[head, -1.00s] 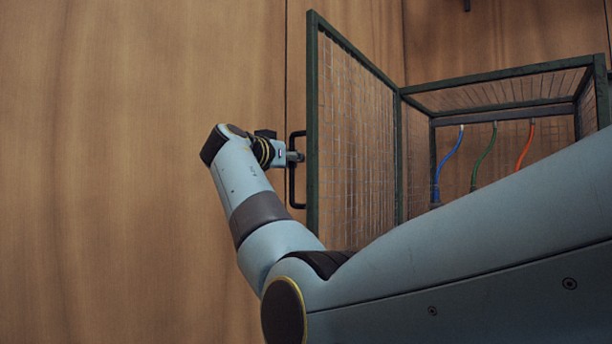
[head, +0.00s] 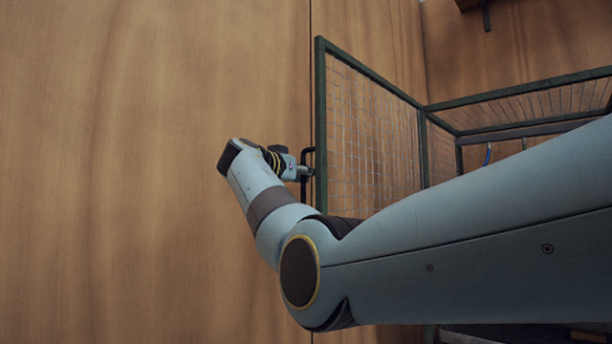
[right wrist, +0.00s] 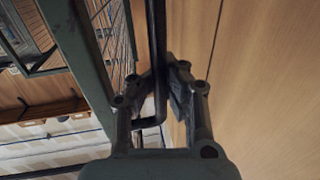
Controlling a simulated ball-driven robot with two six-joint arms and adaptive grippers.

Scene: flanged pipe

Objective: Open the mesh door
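The mesh door (head: 365,135), a dark green frame with wire mesh, stands swung out from the cage, its free edge toward the left. Its black bar handle (head: 305,156) is on the outer face near that edge. My right gripper (head: 304,173) is at the handle. In the right wrist view, the fingers of my right gripper (right wrist: 163,78) close around the handle (right wrist: 156,30), with the bar between the pads and the door frame (right wrist: 80,60) just to the left. My left gripper is out of view.
The cage (head: 520,98) opens at the right, and my right arm hides most of its inside. A piece of a blue hose (head: 487,154) shows there. A wooden wall (head: 130,120) fills the left and back. A dark bracket (head: 486,18) hangs at the top right.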

